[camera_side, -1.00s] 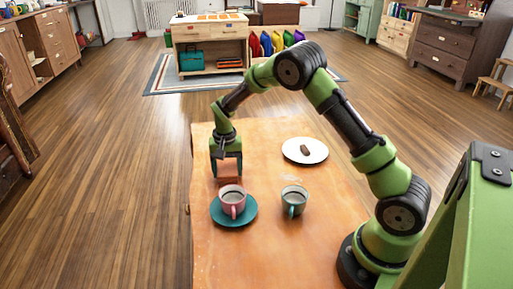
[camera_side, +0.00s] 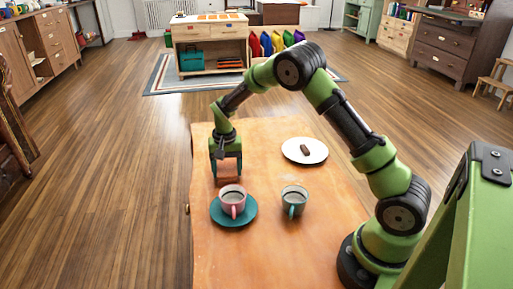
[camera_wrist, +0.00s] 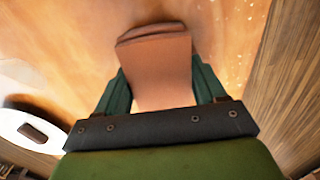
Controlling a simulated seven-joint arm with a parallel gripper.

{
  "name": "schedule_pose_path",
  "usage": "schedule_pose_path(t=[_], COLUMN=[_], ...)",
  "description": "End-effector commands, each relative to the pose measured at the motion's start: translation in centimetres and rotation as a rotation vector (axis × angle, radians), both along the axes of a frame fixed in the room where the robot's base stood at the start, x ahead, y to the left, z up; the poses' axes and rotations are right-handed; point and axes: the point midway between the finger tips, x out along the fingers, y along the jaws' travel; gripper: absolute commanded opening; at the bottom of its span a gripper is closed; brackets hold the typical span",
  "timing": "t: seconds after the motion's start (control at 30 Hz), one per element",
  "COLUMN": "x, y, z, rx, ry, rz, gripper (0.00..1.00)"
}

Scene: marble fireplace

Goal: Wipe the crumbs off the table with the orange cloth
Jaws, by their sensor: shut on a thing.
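The orange cloth (camera_side: 228,172) is folded and held in my gripper (camera_side: 226,168), at the left side of the wooden table (camera_side: 240,262), just behind the pink cup. In the wrist view the cloth (camera_wrist: 160,62) hangs between the two dark green fingers of my gripper (camera_wrist: 160,88), which are shut on it. Its lower edge is at or very near the tabletop; I cannot tell if it touches. Small pale specks (camera_wrist: 240,22) show on the table near its edge in the wrist view; I cannot tell whether they are crumbs or wear.
A pink cup (camera_side: 232,200) stands on a teal saucer (camera_side: 219,220) close in front of the cloth. A grey-green mug (camera_side: 294,200) stands to its right. A white plate (camera_side: 292,154) with a brown piece (camera_side: 305,150) lies farther back. The front left of the table is clear.

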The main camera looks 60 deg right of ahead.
Motion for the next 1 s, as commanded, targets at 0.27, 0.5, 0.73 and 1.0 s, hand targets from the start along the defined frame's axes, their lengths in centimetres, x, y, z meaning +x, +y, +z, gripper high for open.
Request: schedule_pose_path(t=[0.27,0.5,0.73,1.0], x=[-1.9,-2.3,-2.3,-2.3], y=[-1.9,-2.3,-2.3,-2.3], z=[-0.1,2.5,4.3,6.8], rx=[0.000,-0.002,-0.001,-0.001], ry=[0.003,-0.004,-0.001,-0.002], rz=[-0.003,-0.001,0.000,-0.001], gripper=[0.41,0.41,0.41,0.41])
